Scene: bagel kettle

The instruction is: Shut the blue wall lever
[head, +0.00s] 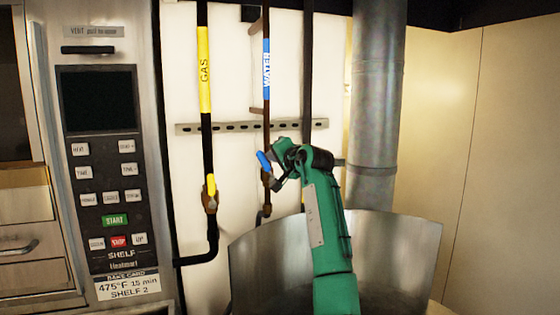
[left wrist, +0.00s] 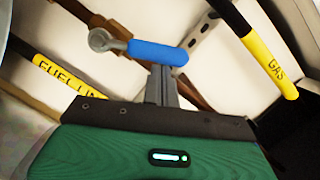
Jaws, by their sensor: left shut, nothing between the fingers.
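The blue wall lever (head: 263,161) sits on the pipe with the blue WATER label (head: 266,68). In the head view its handle tilts up and to the left from the valve. My left gripper (head: 277,184) is at the lever, on its right side, with its arm rising from below. In the left wrist view the blue lever (left wrist: 158,52) lies across the tips of my left gripper's shut fingers (left wrist: 162,82). The fingers are close to or against the handle, not around it; I cannot tell if they touch. My right gripper is not in view.
A yellow GAS pipe (head: 204,70) with a yellow lever (head: 211,186) stands to the left. A slotted rail (head: 228,127) crosses behind the pipes. A metal kettle (head: 405,250) is below, an oven panel (head: 108,165) at left, and a thick metal duct (head: 376,90) at right.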

